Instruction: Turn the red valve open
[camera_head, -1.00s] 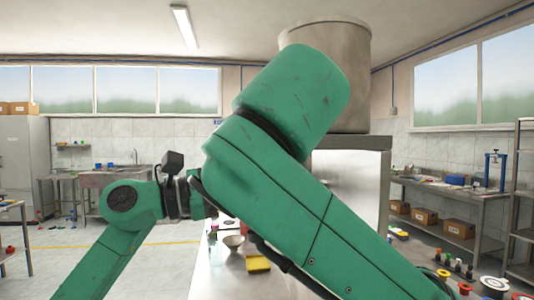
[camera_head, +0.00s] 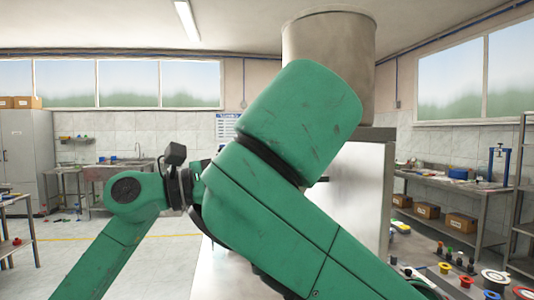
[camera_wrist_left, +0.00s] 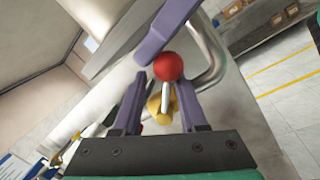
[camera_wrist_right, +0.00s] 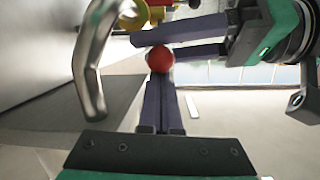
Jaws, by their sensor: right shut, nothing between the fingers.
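The valve's red ball knob (camera_wrist_left: 168,66) sits on a pale lever (camera_wrist_left: 165,92) above a yellow valve body (camera_wrist_left: 158,108) in the left wrist view. My left gripper (camera_wrist_left: 162,84) is open, its purple fingers on either side of the lever. My right gripper (camera_wrist_right: 160,82) is shut and empty, its tips close to the red ball (camera_wrist_right: 160,58) in the right wrist view; I cannot tell whether they touch. The left gripper's fingers (camera_wrist_right: 180,43) reach in there from the right. In the head view, my green arms hide the valve and both grippers.
A curved metal pipe (camera_wrist_right: 88,75) runs close beside the valve. A large steel tank (camera_head: 328,60) stands above a metal cabinet (camera_head: 362,205). Side benches (camera_head: 465,190) hold small items at the right. Coloured caps lie at the lower right (camera_head: 465,282).

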